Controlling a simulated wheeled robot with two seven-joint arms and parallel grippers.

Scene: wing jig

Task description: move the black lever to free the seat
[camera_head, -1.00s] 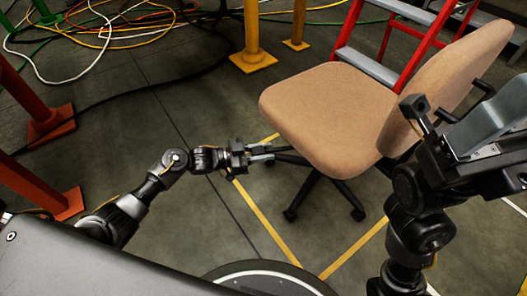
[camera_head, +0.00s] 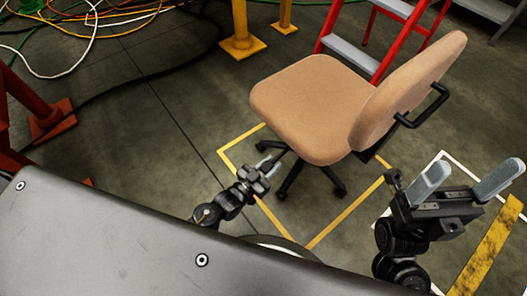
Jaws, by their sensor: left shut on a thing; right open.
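The office chair has a tan seat (camera_head: 310,100) and a tan backrest (camera_head: 410,90) on a black wheeled base (camera_head: 330,180). My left gripper (camera_head: 268,166) is low at the near left side of the chair, below the seat edge. It is shut on a thin dark part there, which looks like the black lever; the gripper and the seat largely hide it, and it is hard to tell from the base legs. My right gripper (camera_head: 464,182) is open and empty, right of the chair, its two grey fingers wide apart.
A black bar handle (camera_head: 428,106) sticks out behind the backrest. A red ladder (camera_head: 367,50) stands behind the chair. Yellow posts (camera_head: 241,25) and loose cables (camera_head: 85,30) are at the back left.

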